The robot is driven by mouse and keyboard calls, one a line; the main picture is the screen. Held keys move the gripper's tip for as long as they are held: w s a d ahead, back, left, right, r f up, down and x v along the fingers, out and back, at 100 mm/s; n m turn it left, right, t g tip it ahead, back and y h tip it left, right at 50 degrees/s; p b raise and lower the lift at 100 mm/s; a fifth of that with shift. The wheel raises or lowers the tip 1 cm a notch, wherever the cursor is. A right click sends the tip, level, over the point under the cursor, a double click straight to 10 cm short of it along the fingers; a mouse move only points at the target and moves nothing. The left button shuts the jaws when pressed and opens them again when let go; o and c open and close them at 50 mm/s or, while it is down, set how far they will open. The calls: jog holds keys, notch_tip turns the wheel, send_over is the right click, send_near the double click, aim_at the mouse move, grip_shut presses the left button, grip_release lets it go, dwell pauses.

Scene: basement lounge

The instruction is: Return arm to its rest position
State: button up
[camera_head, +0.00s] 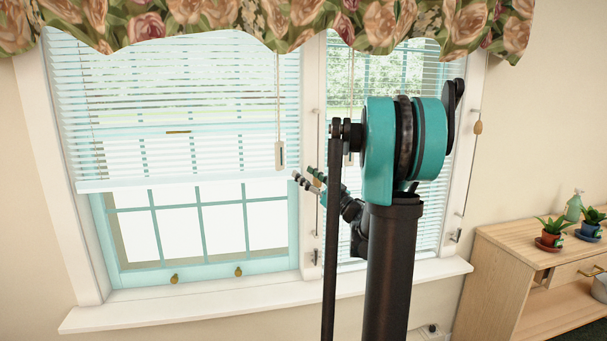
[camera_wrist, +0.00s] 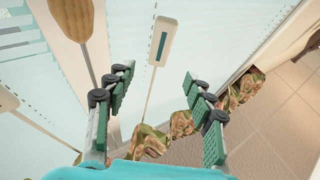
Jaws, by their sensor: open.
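My arm stands upright in front of the window, with a teal joint at its top and a dark link below. My gripper (camera_head: 307,183) is small and partly hidden behind the arm in the head view, pointing left in front of the window. In the wrist view my gripper (camera_wrist: 158,78) is open, its two green-padded fingers well apart. Nothing is held between them. A white cord handle (camera_wrist: 163,40) shows beyond the gap between the fingers; I cannot tell its distance from them.
The window (camera_head: 195,230) has white blinds (camera_head: 180,110), hanging cords and a floral valance (camera_head: 270,22). A white sill (camera_head: 200,312) runs below. A wooden cabinet (camera_head: 510,245) at right bears two potted plants (camera_head: 552,232) (camera_head: 592,224) and a green spray bottle (camera_head: 574,206).

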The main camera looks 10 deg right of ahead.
jog(key=s+d+f+m+t+h, duration=0.25)
jog(key=d+m+h, duration=0.55)
jog(key=h, duration=0.6)
jog(key=s+f+m+g+h, duration=0.3)
jog(key=s+f+g, duration=0.3)
jog(key=f, duration=0.5)
jog(key=s+a+f+n+g+y, duration=0.2)
jog(key=s+a+f+g, duration=0.3)
jog(key=s+f, duration=0.5)
jog(key=s+a+f+n+g+y, duration=0.2)
jog(key=s+a+f+g, duration=0.4)
jog(key=s+f, duration=0.4)
jog(key=s, duration=0.3)
jog(key=shift+s+f, duration=0.2)
jog(key=shift+f, duration=0.05)
jog(key=shift+a, duration=0.1)
